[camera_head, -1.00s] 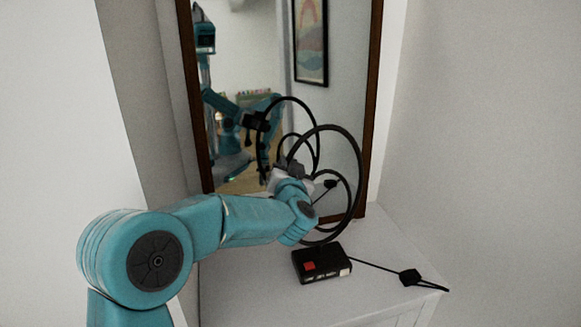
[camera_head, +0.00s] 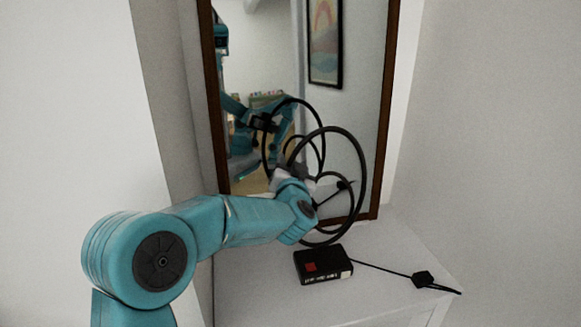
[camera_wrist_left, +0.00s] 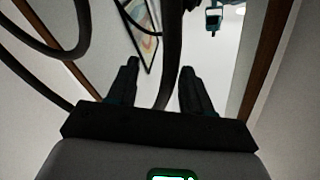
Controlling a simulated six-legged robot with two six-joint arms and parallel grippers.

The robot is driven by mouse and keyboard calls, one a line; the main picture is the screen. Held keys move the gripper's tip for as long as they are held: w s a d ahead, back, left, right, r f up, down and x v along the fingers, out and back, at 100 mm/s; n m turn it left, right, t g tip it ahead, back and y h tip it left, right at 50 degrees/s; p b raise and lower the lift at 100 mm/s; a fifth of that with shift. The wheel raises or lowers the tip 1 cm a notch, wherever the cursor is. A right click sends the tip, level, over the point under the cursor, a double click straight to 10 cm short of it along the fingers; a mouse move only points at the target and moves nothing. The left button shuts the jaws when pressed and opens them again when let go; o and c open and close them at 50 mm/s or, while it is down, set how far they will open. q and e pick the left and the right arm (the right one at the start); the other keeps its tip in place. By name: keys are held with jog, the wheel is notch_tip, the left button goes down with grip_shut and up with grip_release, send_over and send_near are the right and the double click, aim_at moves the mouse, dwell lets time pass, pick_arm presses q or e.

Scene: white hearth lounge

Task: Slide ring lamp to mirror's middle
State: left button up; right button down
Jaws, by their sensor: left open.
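The ring lamp (camera_head: 363,170), a large black hoop, stands on the white cabinet top before the brown-framed mirror (camera_head: 386,110). It stands right of the mirror's middle and overlaps its own reflection. A black box (camera_head: 323,265) with a red patch sits at its foot; whether they are joined is unclear. My left gripper (camera_head: 290,172) is at the hoop's left side. In the left wrist view, its open fingers (camera_wrist_left: 160,68) stand on either side of a dark tube of the lamp. Contact with a finger cannot be told. My right gripper is out of view.
The white cabinet top (camera_head: 260,300) is bare at the front left. White walls close in on both sides.

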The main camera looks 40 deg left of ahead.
pick_arm(q)
jog(key=shift+s, duration=0.1)
jog(key=b+v, duration=0.2)
jog(key=v, duration=1.4)
jog(key=shift+s+d, duration=0.1)
jog(key=shift+s, duration=0.05)
